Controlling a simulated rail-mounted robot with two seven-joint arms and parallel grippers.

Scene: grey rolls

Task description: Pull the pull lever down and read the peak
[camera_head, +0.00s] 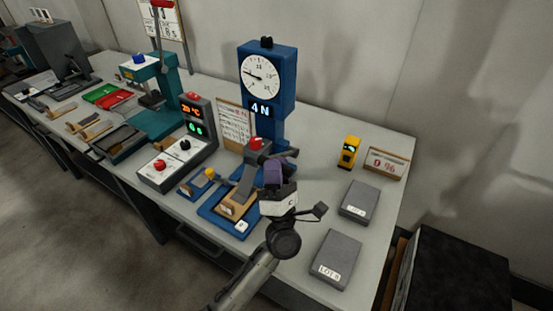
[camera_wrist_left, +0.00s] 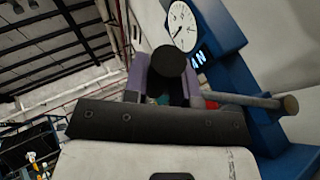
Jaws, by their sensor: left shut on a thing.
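The blue tester (camera_head: 268,95) stands upright on the table with a white round dial (camera_head: 260,76). The dial's needle points left, and the display below reads "4 N". My left gripper (camera_head: 277,168) is in front of the tester's lower part, its purple fingers shut on the pull lever. In the left wrist view, the lever's dark round knob (camera_wrist_left: 174,61) sits between the two fingers (camera_wrist_left: 166,78). The gripper hides most of the lever in the head view. My right gripper is not in view.
Left of the tester are a control box (camera_head: 183,150) with red digits and a teal press (camera_head: 152,95). The table's right side has bare patches.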

